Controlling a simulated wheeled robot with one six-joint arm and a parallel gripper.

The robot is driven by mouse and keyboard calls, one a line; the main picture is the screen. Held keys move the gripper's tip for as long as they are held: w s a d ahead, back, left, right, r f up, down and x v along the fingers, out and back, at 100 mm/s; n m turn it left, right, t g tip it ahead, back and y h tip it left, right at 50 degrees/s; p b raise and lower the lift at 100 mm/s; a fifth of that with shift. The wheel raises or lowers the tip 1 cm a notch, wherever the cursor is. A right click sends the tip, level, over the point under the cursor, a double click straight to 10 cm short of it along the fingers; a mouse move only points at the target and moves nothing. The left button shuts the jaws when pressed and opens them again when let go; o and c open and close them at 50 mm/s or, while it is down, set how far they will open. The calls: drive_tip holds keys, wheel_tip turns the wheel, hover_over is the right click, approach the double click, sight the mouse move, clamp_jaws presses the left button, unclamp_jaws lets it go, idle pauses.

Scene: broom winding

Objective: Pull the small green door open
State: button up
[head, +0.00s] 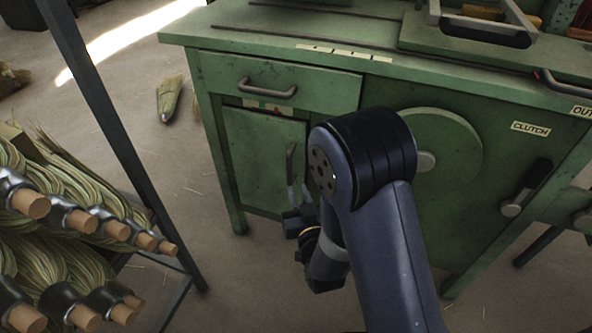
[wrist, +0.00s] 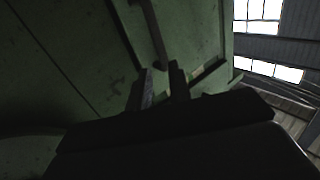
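The small green door (head: 258,158) is at the lower left of the green cabinet, under a drawer. It looks shut or nearly so. Its upright bar handle (head: 291,163) is near the door's right edge. My gripper (head: 300,196) is low in front of the door, at the handle's lower end, partly hidden by my arm. In the wrist view, my gripper's two dark fingers (wrist: 162,78) stand apart, with the handle (wrist: 156,35) running down toward the gap between them. I see no clear grip on it, and the dim light hides any contact.
The drawer (head: 275,82) with its own handle is above the door. A round green disc (head: 440,150) and a clutch lever (head: 525,190) are to the right. A rack with broom bundles (head: 60,200) stands at the left. Bare floor lies between rack and cabinet.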

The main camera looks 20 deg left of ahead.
sight(290, 167)
drive_tip(key=b+x, duration=0.1)
drive_tip(key=x, duration=0.9)
drive_tip(key=shift+w+a, duration=0.15)
drive_tip(key=shift+w, duration=0.1)
clamp_jaws()
